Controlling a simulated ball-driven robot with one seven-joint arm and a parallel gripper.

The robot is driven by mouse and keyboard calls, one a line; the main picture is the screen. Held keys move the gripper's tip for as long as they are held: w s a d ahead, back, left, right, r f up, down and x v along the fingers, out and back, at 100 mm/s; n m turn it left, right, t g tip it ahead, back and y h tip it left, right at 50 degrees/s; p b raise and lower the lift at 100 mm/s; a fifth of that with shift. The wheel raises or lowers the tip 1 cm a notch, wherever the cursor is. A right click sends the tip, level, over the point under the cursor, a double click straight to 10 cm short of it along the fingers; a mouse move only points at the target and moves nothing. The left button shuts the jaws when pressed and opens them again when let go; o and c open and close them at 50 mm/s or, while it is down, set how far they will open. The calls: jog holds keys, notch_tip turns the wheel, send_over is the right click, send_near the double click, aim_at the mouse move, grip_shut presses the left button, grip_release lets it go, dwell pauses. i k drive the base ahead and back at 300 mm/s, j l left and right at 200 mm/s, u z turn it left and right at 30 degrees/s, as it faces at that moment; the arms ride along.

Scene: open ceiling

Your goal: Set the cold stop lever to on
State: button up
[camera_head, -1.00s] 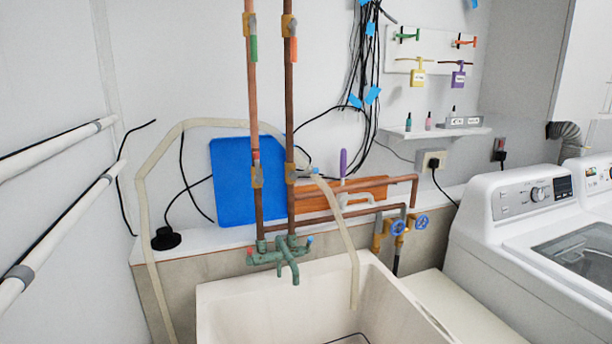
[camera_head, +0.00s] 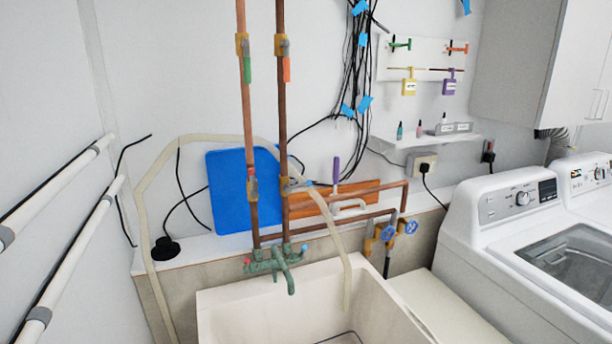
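Two vertical copper pipes rise behind the sink. The left pipe carries an upper valve with a green lever (camera_head: 247,70) and a lower valve with a red lever (camera_head: 251,172). The right pipe carries an upper valve with an orange lever (camera_head: 286,70) and a lower valve (camera_head: 284,187) with a small bluish part near it, partly covered by the beige hose. No readable label shows which is the cold stop lever. The green and orange levers hang down along their pipes. My gripper is not in view.
A green faucet (camera_head: 276,261) sits over the white sink (camera_head: 225,307). A beige hose (camera_head: 346,265) loops across the pipes. Blue wheel valves (camera_head: 410,227) stand right of the sink. White washing machines (camera_head: 478,245) fill the right side. White pipes (camera_head: 70,185) run along the left wall.

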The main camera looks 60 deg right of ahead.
aim_at(298, 186)
jog(key=z, duration=1.3)
